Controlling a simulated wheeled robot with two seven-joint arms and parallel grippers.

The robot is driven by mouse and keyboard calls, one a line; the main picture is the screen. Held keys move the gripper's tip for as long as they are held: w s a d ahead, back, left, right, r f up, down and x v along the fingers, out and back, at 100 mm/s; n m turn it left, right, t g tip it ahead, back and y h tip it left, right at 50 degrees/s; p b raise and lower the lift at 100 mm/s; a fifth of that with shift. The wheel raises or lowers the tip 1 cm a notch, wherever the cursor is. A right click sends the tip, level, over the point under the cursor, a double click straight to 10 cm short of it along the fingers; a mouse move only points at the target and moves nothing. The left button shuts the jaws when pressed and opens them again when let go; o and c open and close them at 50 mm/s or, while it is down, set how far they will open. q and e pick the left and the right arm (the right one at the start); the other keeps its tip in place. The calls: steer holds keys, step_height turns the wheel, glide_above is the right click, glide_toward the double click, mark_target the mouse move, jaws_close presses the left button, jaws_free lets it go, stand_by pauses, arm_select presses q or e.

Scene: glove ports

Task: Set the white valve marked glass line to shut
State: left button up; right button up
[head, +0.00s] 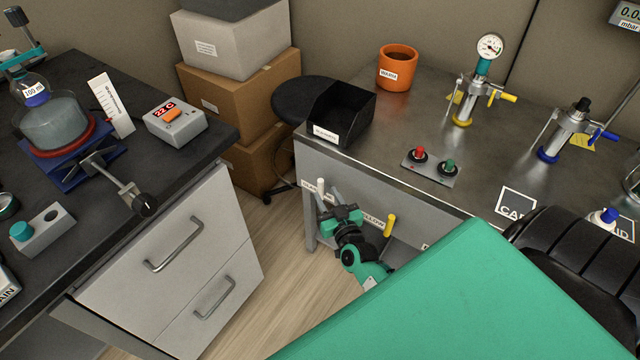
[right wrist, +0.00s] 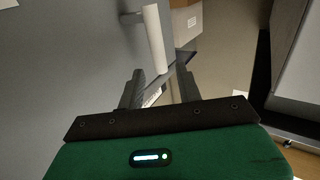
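The white valve (head: 321,186) is on the front of the right-hand bench, near its left end, beside a partly covered label (head: 308,184). In the right wrist view its pale handle (right wrist: 156,38) stands nearly upright, leaning slightly, joined to a grey stem at the upper left. My right gripper (head: 332,203) is close to the valve. In the right wrist view its two dark fingers (right wrist: 160,80) are apart, with the handle's lower end seen between and beyond them. Contact cannot be told. My left gripper is not in view.
A yellow valve handle (head: 389,225) is on the same bench front, to the right. A black bin (head: 345,112) stands on the bench above. The grey drawer cabinet (head: 190,250) is to the left, with wood floor (head: 290,255) between. A black stool (head: 300,87) stands behind.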

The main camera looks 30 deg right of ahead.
mark_target(322, 186)
steer(key=shift+w+d, duration=0.2)
steer(key=shift+w, duration=0.7)
steer(key=shift+w+d, duration=0.15)
steer(key=shift+w, duration=0.75)
steer(key=shift+w+d, duration=0.2)
steer(key=shift+w, duration=0.7)
jaws_close()
